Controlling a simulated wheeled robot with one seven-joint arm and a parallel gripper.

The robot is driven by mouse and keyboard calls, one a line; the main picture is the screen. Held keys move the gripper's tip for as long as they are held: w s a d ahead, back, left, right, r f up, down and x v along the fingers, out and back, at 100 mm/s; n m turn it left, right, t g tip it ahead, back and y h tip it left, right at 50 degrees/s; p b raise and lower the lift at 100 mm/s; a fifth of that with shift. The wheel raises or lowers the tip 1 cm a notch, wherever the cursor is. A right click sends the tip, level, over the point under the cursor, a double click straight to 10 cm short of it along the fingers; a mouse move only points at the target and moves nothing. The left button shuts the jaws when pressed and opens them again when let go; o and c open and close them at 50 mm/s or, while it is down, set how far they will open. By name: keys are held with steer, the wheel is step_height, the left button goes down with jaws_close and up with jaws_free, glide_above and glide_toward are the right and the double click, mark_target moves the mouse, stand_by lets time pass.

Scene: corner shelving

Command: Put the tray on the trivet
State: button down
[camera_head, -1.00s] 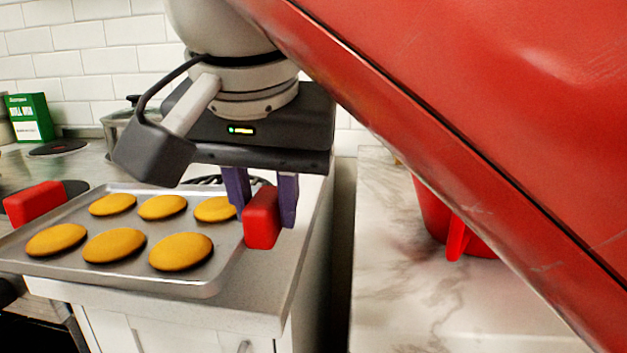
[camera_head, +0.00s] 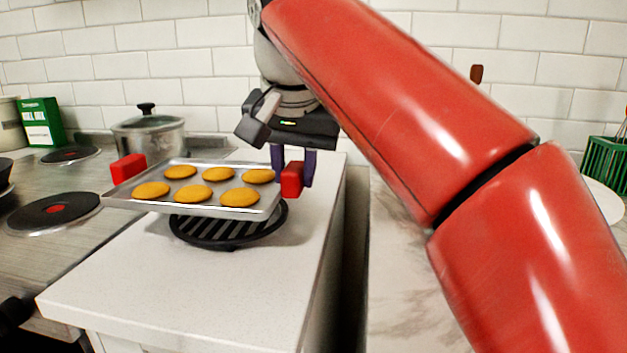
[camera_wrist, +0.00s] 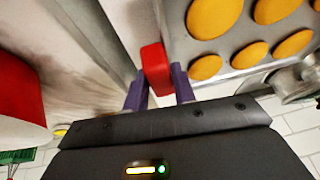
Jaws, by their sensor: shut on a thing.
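The tray (camera_head: 262,206) is a silver baking sheet with red end handles and several golden round cookies on it. My gripper (camera_head: 292,180) is shut on the tray's right red handle, with its purple fingers on either side. In the wrist view the red handle (camera_wrist: 156,69) sits between the fingers (camera_wrist: 160,92). The trivet (camera_head: 228,240) is a round, black, slatted stand on the white counter. The tray is above the trivet's rear part and hides some of it. I cannot tell whether they touch. The tray's left red handle (camera_head: 128,167) is free.
A lidded pot (camera_head: 148,135) and a green box (camera_head: 41,121) stand behind left near dark burners (camera_head: 54,211). The white counter (camera_head: 190,300) is clear in front of the trivet. A gap separates it from the marble counter (camera_head: 395,300) at right.

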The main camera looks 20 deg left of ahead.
steer(key=shift+w+a+r, duration=0.1)
steer(key=shift+w, duration=0.2)
steer(key=shift+f, duration=1.8)
steer(key=shift+f+b, duration=0.15)
steer(key=shift+b, duration=0.2)
steer(key=c, duration=1.1)
jaws_free()
steer(key=shift+c, duration=0.2)
